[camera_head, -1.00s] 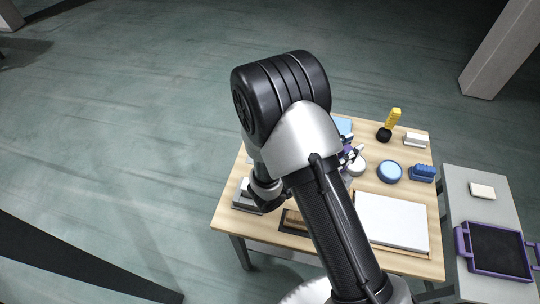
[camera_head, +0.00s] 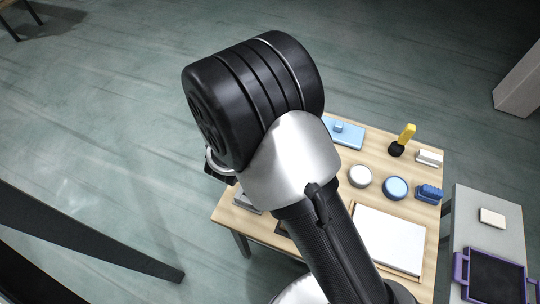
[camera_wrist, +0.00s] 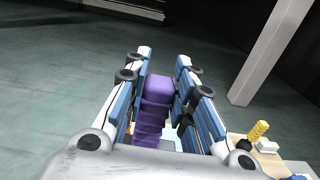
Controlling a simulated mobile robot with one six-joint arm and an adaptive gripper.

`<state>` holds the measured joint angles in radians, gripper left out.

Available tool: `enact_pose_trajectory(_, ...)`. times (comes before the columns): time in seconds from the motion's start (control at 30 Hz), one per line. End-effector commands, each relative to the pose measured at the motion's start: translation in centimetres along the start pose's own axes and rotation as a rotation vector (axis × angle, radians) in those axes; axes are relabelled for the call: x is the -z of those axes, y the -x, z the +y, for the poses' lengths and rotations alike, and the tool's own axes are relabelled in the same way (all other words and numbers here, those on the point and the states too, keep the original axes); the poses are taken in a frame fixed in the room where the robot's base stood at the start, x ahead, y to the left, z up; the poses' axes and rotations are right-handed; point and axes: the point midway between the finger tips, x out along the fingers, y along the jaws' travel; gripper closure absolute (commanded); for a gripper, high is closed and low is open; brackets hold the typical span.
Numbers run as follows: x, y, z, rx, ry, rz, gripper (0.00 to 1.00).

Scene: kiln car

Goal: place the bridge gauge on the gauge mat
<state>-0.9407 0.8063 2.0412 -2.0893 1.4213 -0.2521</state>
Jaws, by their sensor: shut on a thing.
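In the head view my arm hides the gripper and the held block. A light blue flat plate (camera_head: 345,133) with a small raised blue piece lies at the table's back edge, partly behind my arm. It may be the gauge mat, but I cannot tell for sure.
The wooden table (camera_head: 385,160) holds a white round tub (camera_head: 360,176), a blue round tub (camera_head: 395,188), a blue brush-like block (camera_head: 429,194), a yellow-handled tool (camera_head: 405,136) and a white board (camera_head: 388,238). A purple-framed tray (camera_head: 456,270) is on a grey side table (camera_head: 505,228).

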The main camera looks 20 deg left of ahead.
Motion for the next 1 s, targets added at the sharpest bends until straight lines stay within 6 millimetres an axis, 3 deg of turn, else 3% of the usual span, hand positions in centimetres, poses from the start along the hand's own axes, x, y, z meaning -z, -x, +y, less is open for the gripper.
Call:
enact_pose_trajectory(0.17, 2.4, 0.2, 0.7, -0.018, 0.008, 0.0, 1.0)
enact_pose_trajectory(0.6, 13.7, 0.2, 0.5, -0.015, 0.003, -0.001, 1.0)
enact_pose_trajectory(1.0, 17.6, 0.2, 0.5, -0.014, 0.003, -0.002, 1.0)
